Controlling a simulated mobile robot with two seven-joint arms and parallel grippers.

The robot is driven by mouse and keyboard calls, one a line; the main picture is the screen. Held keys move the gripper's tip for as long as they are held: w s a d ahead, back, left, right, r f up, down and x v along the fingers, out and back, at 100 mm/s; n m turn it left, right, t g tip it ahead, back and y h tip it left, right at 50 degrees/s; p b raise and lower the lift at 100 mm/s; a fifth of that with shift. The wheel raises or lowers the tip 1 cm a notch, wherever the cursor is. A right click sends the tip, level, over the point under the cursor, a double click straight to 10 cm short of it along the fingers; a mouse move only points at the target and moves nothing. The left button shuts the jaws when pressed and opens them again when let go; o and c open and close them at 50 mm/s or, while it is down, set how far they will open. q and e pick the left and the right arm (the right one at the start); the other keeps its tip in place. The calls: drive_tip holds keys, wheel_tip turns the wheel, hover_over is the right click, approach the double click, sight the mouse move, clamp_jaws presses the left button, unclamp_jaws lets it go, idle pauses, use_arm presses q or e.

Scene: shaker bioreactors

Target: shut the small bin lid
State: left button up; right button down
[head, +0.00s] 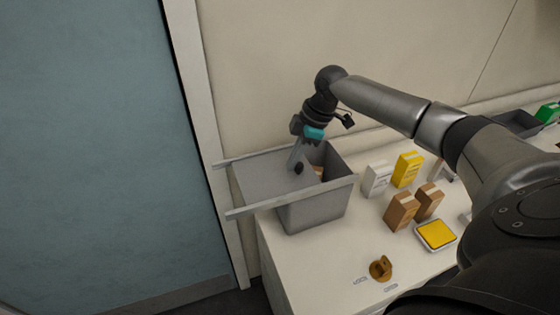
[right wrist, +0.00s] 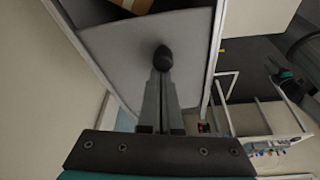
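The small grey bin (head: 318,213) stands at the left end of the white counter. Its flat grey lid (head: 262,180) lies between two pale rails and sticks out to the left, so the right part of the bin is open. The lid also fills the middle of the right wrist view (right wrist: 125,62). A dark knob (head: 299,168) sits near the lid's edge beside the opening. My right gripper (head: 294,166) points down at the knob, its fingers together. In the right wrist view the knob (right wrist: 163,57) is right at the fingertips; I cannot tell whether they touch. My left gripper is out of view.
A brown box (right wrist: 132,5) lies inside the bin. White (head: 377,179), yellow (head: 407,169) and brown boxes (head: 401,212) stand to the right, with a yellow-topped device (head: 436,235) and a small brown object (head: 381,268). A wall rises behind the counter.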

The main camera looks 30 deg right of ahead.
sight(305, 165)
drive_tip(key=s+d, duration=0.2)
drive_tip(key=d, duration=0.8)
drive_tip(key=shift+s+b, duration=0.25)
drive_tip(key=shift+b, duration=0.2)
drive_tip(key=a+p, duration=0.1)
drive_tip(key=w+a+p, duration=0.2)
drive_tip(key=a, duration=0.1)
drive_tip(key=shift+a+r, duration=0.1)
drive_tip(key=shift+r, duration=0.15)
drive_tip(key=b+v, duration=0.1)
drive_tip(key=v, duration=0.8)
drive_tip(key=shift+d+r+b, duration=0.3)
drive_tip(key=shift+b, duration=0.05)
drive_tip(key=shift+s, duration=0.1)
